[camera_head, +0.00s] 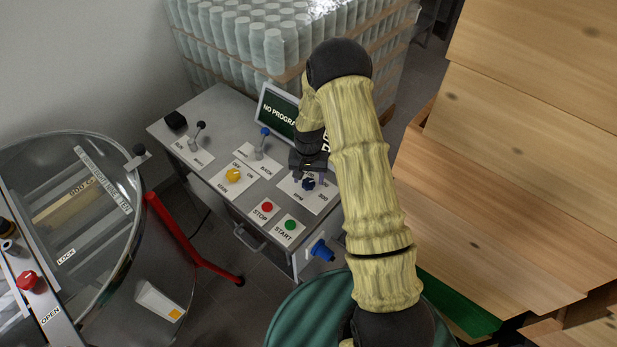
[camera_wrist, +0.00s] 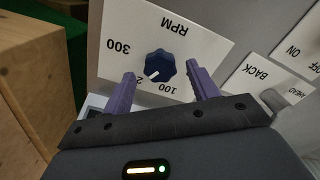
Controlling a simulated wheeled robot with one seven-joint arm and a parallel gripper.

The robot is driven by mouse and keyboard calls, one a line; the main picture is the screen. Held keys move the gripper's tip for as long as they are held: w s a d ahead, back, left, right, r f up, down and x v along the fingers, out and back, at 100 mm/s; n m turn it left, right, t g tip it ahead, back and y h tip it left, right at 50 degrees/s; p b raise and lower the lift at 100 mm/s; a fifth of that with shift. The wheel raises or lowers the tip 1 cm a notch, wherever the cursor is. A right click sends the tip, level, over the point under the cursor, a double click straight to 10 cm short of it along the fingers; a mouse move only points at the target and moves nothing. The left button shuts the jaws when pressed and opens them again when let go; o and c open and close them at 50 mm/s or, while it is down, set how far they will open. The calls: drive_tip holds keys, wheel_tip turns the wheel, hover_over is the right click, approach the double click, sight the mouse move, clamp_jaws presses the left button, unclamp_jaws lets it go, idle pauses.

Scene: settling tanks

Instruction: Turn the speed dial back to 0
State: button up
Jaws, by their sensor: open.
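The speed dial is a dark blue lobed knob (camera_wrist: 160,65) on a white RPM plate (camera_wrist: 198,40), which appears upside down in the wrist view. The knob's white pointer line points lower left, towards a partly hidden label starting with 2, between 300 and 100. The 0 mark cannot be made out. In the camera_head view the dial (camera_head: 308,184) sits on the right part of the grey panel. My gripper (camera_wrist: 160,76) is open, its two purple fingers on either side of the knob, with visible gaps. I cannot tell whether the fingertips reach the knob's height.
On the panel (camera_head: 217,104) are a yellow knob (camera_head: 233,175), red STOP (camera_head: 267,207) and green START (camera_head: 290,225) buttons, and a blue-topped lever (camera_head: 260,143). A screen (camera_head: 278,112) reads NO PROGRA, the rest covered. Wooden crates (camera_head: 500,150) stand close on the right.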

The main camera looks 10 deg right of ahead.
drive_tip(key=shift+f, duration=0.85)
drive_tip(key=c, duration=1)
